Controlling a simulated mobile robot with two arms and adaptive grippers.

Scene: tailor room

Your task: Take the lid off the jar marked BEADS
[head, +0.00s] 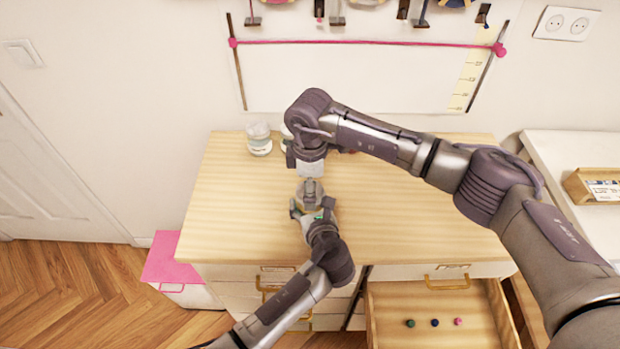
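A clear jar with a pale lid and a white label (259,140) stands at the back left of the wooden dresser top. Its label is too small to read. A second jar (286,132) beside it is mostly hidden by my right arm. My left gripper (311,197) is low over the middle of the dresser top. My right gripper (308,168) points down just behind it, and the two nearly meet. A pale grey shape is between them; I cannot tell whether it is a jar, a lid or gripper parts. Whether either gripper is open is unclear.
The dresser top (420,215) is clear at right. An open drawer (440,300) below holds small green, dark blue and pink items. A pink-topped box (163,257) stands at left. A white side table (570,150) with a wooden box (596,186) is at right.

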